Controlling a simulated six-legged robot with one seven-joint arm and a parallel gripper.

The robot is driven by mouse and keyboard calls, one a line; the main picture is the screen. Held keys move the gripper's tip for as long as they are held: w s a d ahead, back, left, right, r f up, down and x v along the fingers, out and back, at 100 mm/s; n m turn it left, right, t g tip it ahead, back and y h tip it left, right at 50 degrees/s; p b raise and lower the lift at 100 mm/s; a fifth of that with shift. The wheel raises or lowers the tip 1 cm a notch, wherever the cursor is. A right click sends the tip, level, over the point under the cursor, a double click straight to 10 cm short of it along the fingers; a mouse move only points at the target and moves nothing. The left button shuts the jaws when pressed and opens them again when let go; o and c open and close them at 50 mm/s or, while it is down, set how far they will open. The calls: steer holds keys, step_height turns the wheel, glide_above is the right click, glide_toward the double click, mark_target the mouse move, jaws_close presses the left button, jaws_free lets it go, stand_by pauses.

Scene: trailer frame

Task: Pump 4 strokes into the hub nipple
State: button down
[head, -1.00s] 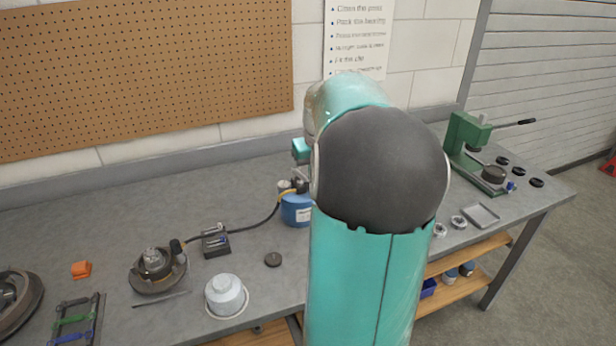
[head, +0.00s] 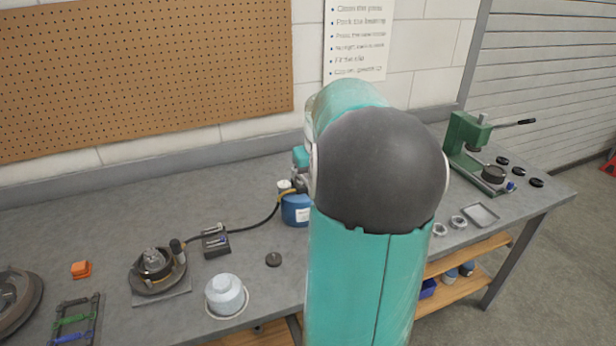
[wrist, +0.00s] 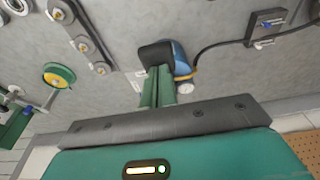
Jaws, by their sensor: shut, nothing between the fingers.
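The blue grease pump (head: 296,208) stands on the bench, partly behind my arm, and also shows in the wrist view (wrist: 181,58). A dark hose (head: 235,229) runs left from its yellow fitting to a black coupler (head: 178,250) at the hub (head: 153,264). The nipple itself is too small to make out. My gripper (wrist: 157,58) is shut and empty, right by the pump top in the wrist view; I cannot tell whether they touch. In the head view my arm hides most of the gripper, and only a small teal part shows above the pump.
A small black rack (head: 215,242) stands beside the hose. A green press (head: 480,150) stands at the right, with a metal tray (head: 481,214). A pegboard wall (head: 140,70) is behind.

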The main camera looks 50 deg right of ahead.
steer(key=shift+s+f, duration=0.1)
steer(key=shift+f, duration=0.25)
steer(key=shift+s+a+f, duration=0.1)
steer(key=shift+f, duration=1.05)
steer(key=shift+x, duration=0.9)
steer(key=shift+s, duration=0.15)
